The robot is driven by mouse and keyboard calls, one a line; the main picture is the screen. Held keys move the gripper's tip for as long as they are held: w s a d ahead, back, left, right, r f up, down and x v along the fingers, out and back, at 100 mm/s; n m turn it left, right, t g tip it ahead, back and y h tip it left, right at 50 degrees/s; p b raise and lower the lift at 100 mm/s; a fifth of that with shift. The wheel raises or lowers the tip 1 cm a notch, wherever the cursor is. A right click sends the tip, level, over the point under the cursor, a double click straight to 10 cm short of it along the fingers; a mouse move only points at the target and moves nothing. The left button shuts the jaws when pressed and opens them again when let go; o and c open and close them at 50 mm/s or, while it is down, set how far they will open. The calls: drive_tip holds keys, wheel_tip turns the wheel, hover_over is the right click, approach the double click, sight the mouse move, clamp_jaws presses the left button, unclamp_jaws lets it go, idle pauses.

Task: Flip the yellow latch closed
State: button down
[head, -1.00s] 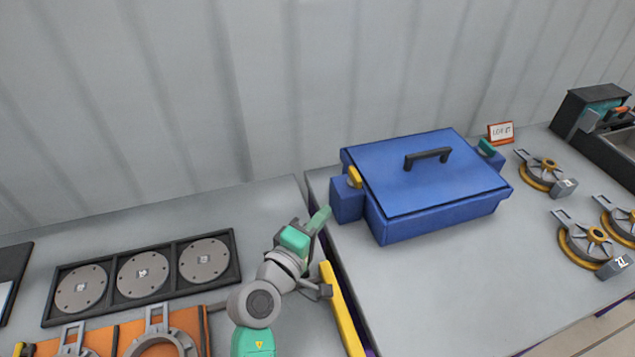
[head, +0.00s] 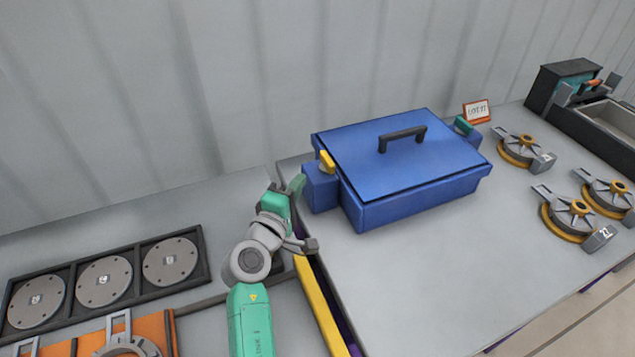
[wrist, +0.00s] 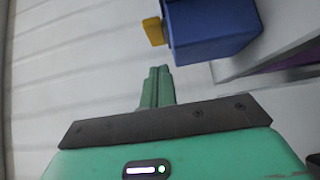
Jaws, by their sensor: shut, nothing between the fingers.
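The yellow latch (head: 327,161) stands upright on a blue block at the left end of the blue box (head: 430,197), whose lid is down. In the wrist view the yellow latch (wrist: 153,31) shows at the top, beside the blue block (wrist: 212,30). My gripper (head: 297,185) is just left of that block, apart from the latch. In the wrist view my gripper (wrist: 160,72) has its green fingers together, with nothing between them. A teal latch (head: 463,125) sits at the box's right end.
A black handle (head: 402,138) rises from the lid. A small sign (head: 477,111) stands behind the box. Several grey and yellow hook parts (head: 521,149) lie to the right. A tray of discs (head: 103,280) is at left. A yellow rail (head: 318,305) edges the table.

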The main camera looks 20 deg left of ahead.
sight(325, 164)
drive_tip(key=w+d, duration=0.2)
drive_tip(key=w, duration=0.2)
drive_tip(key=shift+w+d, duration=0.25)
drive_tip(key=shift+d, duration=0.15)
drive_tip(key=shift+d, duration=0.1)
drive_tip(key=shift+d+r+p, duration=0.1)
drive_tip(key=shift+p, duration=0.25)
drive_tip(key=shift+n+y+p, duration=0.35)
drive_tip(key=shift+n+y, duration=0.05)
